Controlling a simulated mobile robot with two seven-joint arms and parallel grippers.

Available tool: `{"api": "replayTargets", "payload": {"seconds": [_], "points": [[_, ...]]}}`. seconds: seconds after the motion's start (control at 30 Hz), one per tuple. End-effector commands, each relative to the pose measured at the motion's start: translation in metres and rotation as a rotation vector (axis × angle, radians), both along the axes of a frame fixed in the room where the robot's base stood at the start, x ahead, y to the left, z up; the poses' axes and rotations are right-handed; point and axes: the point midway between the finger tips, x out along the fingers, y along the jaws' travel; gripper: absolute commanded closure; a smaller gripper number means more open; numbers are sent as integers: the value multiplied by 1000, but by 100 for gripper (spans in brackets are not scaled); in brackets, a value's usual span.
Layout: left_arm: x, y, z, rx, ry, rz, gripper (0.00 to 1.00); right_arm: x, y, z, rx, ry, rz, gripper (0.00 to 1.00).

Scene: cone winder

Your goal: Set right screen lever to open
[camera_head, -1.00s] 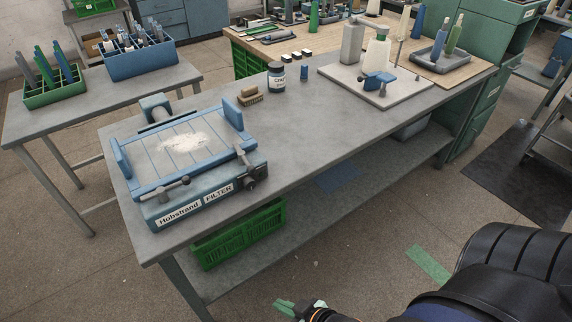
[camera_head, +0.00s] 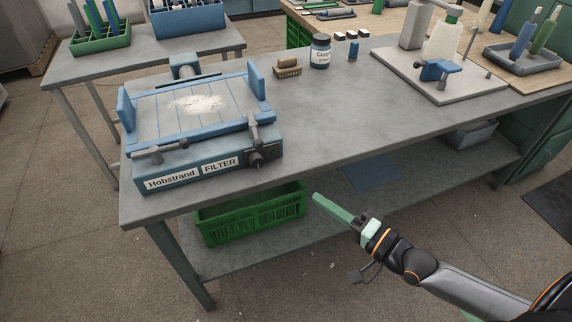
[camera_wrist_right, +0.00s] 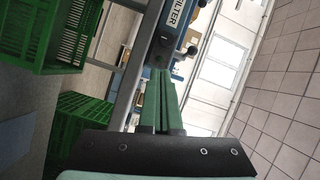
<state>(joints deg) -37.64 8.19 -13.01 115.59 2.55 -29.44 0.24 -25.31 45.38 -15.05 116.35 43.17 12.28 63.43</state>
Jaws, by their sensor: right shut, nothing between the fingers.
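The blue Hobstrand filter unit (camera_head: 200,120) stands on the left part of the grey bench, with pale powder on its screen. Its right screen lever (camera_head: 254,132) is at the front right corner, standing roughly upright above a dark knob (camera_head: 257,158). Its left lever (camera_head: 160,154) lies roughly level along the front edge. My right gripper (camera_head: 318,199) is shut and empty, in front of the bench edge, below and to the right of the lever, apart from it. Its green fingers (camera_wrist_right: 159,88) point towards the filter unit (camera_wrist_right: 172,30) in the wrist view. My left gripper is out of view.
The grey bench edge (camera_head: 330,160) lies between my right gripper and the unit. A green crate (camera_head: 250,215) sits on the shelf below. A brush (camera_head: 287,70) and a labelled jar (camera_head: 320,52) stand behind. The bench right of the unit is clear.

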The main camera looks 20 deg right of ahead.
Motion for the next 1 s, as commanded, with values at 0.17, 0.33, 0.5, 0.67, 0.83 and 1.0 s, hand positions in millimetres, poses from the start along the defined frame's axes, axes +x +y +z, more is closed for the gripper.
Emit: {"api": "replayTargets", "payload": {"seconds": [0.17, 0.33, 0.5, 0.67, 0.83, 1.0], "points": [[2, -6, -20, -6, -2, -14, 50, 15, -17, 25, 314, 25, 29, 100], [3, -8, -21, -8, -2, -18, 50, 21, -23, 40, 433, 41, 39, 100], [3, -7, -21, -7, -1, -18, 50, 30, -19, 43, 443, 40, 37, 100], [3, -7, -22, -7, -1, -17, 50, 49, -9, 46, 443, 38, 36, 100], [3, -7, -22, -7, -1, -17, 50, 71, 3, 50, 442, 38, 37, 100], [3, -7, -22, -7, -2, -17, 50, 96, 16, 54, 440, 39, 37, 100]]}}
